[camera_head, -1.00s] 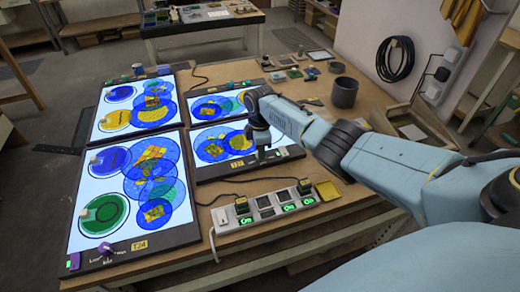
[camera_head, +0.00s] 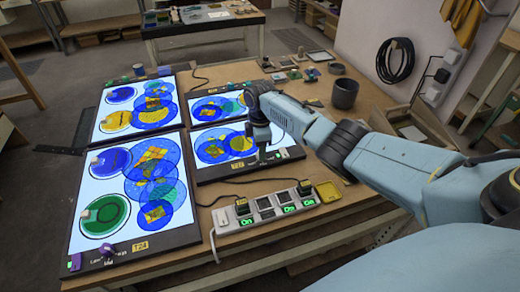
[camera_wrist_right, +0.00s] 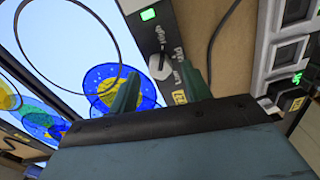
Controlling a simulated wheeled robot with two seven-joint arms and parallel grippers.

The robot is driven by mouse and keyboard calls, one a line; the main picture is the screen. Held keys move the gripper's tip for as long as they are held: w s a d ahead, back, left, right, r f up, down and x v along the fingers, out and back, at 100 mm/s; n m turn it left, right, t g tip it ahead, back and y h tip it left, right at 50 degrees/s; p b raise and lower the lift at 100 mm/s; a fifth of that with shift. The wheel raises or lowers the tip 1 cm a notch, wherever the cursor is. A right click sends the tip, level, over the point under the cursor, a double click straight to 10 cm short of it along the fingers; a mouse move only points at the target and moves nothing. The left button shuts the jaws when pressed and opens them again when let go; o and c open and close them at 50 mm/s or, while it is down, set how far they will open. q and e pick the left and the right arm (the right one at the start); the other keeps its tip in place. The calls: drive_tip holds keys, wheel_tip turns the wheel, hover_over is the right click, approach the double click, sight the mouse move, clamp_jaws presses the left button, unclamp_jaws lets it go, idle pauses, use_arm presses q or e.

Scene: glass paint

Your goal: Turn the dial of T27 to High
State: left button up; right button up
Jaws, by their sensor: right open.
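A light panel (camera_head: 290,155) with blue and yellow glass circles lies at the right of the front row, under my right gripper (camera_head: 262,152). In the right wrist view its dark edge holds a small grey dial (camera_wrist_right: 159,67) beside printed setting words, one reading High. My right gripper (camera_wrist_right: 160,69) is open. Its two green fingers appear on either side of the dial, with gaps; I cannot tell how far above it they are. A yellow tag (camera_wrist_right: 180,97) is partly covered by a finger, so its number is not readable. My left gripper is out of view.
Panel T24 (camera_head: 75,225) lies to the left, with more panels behind. A power strip (camera_head: 232,226) with plugs and lit green labels lies just in front, and a cable runs between. A dark cup (camera_head: 345,93) stands at the back right.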

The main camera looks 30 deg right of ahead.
wheel_tip(320, 180, up, 12)
drive_tip(key=shift+f+p, duration=0.15)
drive_tip(key=shift+p, duration=0.2)
idle(0.4)
